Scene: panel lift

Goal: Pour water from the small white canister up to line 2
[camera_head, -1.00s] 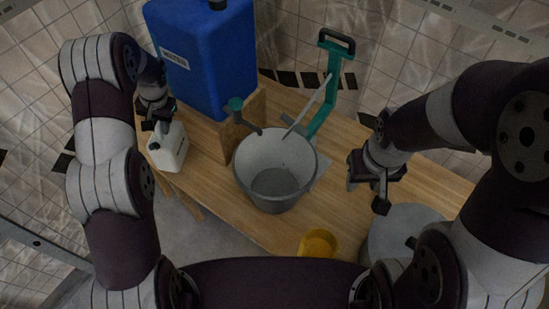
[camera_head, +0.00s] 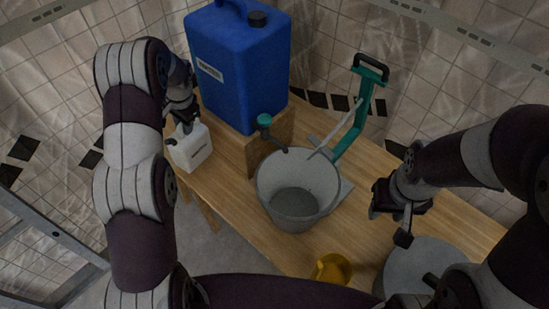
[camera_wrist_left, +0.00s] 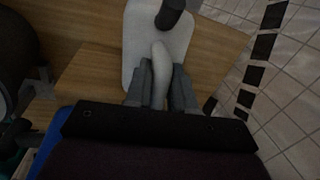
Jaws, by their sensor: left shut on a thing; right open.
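The small white canister (camera_head: 192,150) stands on the left end of the wooden table in the head view. In the left wrist view the canister (camera_wrist_left: 180,38) has a dark cap and a white handle between my fingers. My left gripper (camera_head: 183,125) is shut on that handle; it also shows in the left wrist view (camera_wrist_left: 160,85). A grey bucket (camera_head: 262,185) stands in the middle of the table. I cannot make out line 2 or any water level in it. My right gripper (camera_head: 392,215) is open and empty, right of the bucket.
A large blue canister (camera_head: 235,75) stands behind on a wooden block (camera_head: 252,150), with a green-topped tap (camera_head: 265,122) near the bucket. A green stand (camera_head: 358,115) is behind the bucket. A yellow cup (camera_head: 333,268) and a grey round container (camera_head: 415,262) are in front.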

